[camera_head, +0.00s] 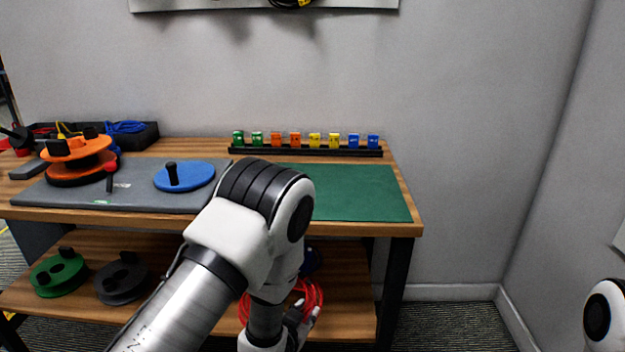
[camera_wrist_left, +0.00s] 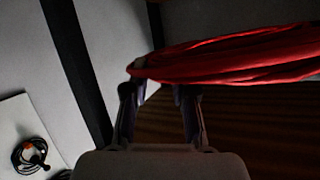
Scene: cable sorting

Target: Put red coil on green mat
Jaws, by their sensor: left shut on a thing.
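The red coil (camera_head: 316,293) is at the right part of the lower shelf, partly hidden behind my left arm. My left gripper (camera_head: 303,325) is shut on the coil at its near edge. In the left wrist view the red coil (camera_wrist_left: 235,58) stretches to the right from between the fingers of my left gripper (camera_wrist_left: 160,88). I cannot tell whether the coil touches the shelf. The green mat (camera_head: 365,192) lies on the right of the tabletop, bare where visible; its left part is hidden by my arm. My right gripper is out of view.
The tabletop overhangs the lower shelf (camera_head: 200,285). A rack of coloured blocks (camera_head: 310,151) stands behind the mat. A grey board (camera_head: 130,200) with a blue disc (camera_head: 185,177) and an orange reel (camera_head: 76,150) are left. Green and dark reels sit on the shelf's left.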

